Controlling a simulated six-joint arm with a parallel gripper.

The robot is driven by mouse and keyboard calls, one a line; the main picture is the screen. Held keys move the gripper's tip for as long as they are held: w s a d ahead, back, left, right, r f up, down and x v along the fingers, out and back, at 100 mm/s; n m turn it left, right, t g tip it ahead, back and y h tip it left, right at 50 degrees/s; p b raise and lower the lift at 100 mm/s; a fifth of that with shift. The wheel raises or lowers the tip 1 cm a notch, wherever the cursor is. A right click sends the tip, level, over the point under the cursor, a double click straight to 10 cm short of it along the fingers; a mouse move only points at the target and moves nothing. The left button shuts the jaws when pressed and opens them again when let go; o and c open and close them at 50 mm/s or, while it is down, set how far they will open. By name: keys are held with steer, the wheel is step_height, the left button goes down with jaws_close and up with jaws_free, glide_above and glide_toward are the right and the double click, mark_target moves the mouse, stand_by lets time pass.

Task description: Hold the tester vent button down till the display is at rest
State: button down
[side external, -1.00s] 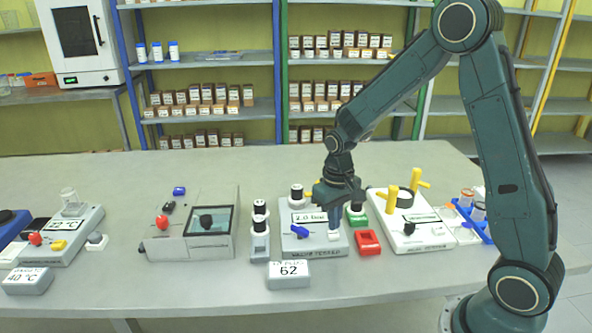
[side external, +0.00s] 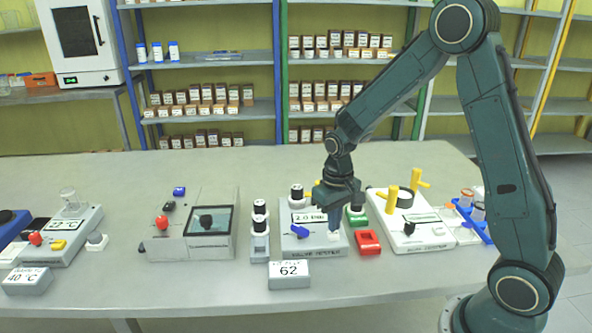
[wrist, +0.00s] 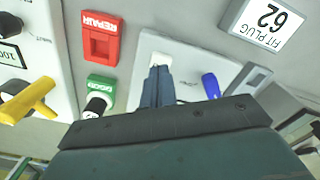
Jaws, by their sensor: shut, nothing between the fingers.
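The valve tester (side external: 318,252) is a pale box on the bench, with a blue lever (side external: 300,231) and a display (side external: 308,217) that reads about 2.0, partly covered by my gripper. My gripper (side external: 334,228) is shut and empty, pointing down at the front right of the tester. In the wrist view its closed fingertips (wrist: 158,70) are at the white vent button (wrist: 161,60), overlapping its near edge. Whether they touch or press it I cannot tell. The blue lever also shows in the wrist view (wrist: 211,86), beside the fingers.
A red REPAIR tray (side external: 368,243) and a green GOOD tray (side external: 357,218) stand right of the tester. A FIT PLUG sign reading 62 (side external: 289,275) is in front. Black-capped valves (side external: 260,232) stand at left. A device with yellow handles (side external: 411,230) is further right.

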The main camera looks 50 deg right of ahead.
steer(key=shift+f, duration=0.85)
steer(key=shift+r, duration=1.05)
steer(key=shift+r, duration=2.5)
steer(key=shift+r, duration=0.15)
